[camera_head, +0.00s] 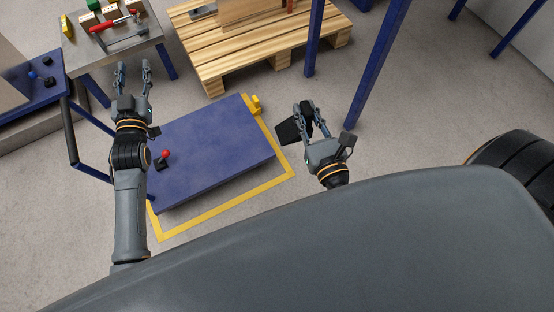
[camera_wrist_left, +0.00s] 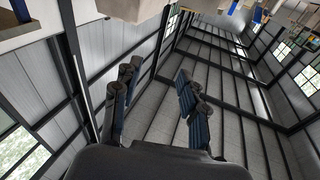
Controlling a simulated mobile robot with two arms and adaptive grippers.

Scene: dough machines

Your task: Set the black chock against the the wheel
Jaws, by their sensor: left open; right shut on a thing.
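The black chock (camera_head: 287,132) is a dark wedge-like block in the head view, right of the blue platform cart. My right gripper (camera_head: 304,106) is shut on it and holds it beyond the cart's right edge; whether it touches the floor I cannot tell. A small yellow part (camera_head: 256,105) shows at the cart's far right corner; I cannot tell what it is. No cart wheel shows clearly. My left gripper (camera_head: 133,66) is open and empty, left of the cart. In the left wrist view its fingers (camera_wrist_left: 155,90) are apart with nothing between them.
The blue cart (camera_head: 215,145) with a red-knobbed lever stands inside a yellow floor outline (camera_head: 222,213). A wooden pallet (camera_head: 225,60) lies behind. Blue posts (camera_head: 375,70) rise right of the chock. A metal table (camera_head: 105,45) with tools stands back left. Bare floor lies to the right.

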